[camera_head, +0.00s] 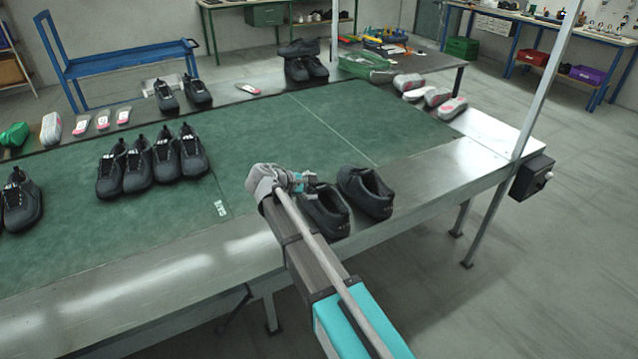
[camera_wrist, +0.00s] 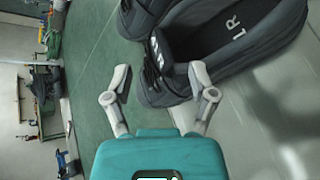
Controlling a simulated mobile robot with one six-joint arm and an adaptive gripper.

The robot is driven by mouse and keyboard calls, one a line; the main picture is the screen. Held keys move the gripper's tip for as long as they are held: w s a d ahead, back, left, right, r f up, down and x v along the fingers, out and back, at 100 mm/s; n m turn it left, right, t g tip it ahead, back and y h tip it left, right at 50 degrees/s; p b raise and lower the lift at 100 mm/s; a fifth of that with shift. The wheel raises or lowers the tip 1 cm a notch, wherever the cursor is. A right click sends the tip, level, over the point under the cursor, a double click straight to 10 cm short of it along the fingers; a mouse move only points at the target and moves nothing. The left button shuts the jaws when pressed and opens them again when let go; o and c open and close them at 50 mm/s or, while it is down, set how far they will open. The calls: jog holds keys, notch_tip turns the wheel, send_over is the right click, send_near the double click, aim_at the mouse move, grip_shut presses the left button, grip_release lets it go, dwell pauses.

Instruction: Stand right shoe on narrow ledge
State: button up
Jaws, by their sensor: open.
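Two black shoes stand side by side on the near metal ledge (camera_head: 440,173) of the table: one nearer my gripper (camera_head: 326,212) and one to its right (camera_head: 368,192). My gripper (camera_head: 303,181) is open and empty, low beside the nearer shoe's front end. In the wrist view its two fingers (camera_wrist: 160,97) are spread, with the right fingertip close to a black shoe (camera_wrist: 190,88); I cannot tell if they touch. White letters L and R show in the shoes there. My arm hides part of the nearer shoe in the head view.
Several black shoes (camera_head: 150,162) stand in a row on the green mat (camera_head: 260,130). Others (camera_head: 305,66) and pale soles (camera_head: 435,97) line the far and right edges. The mat behind my gripper is clear. A post (camera_head: 540,85) rises at the right corner.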

jog(key=p+v, duration=0.3)
jog(key=v, duration=0.4)
jog(key=shift+s, duration=0.1)
dwell(0.7)
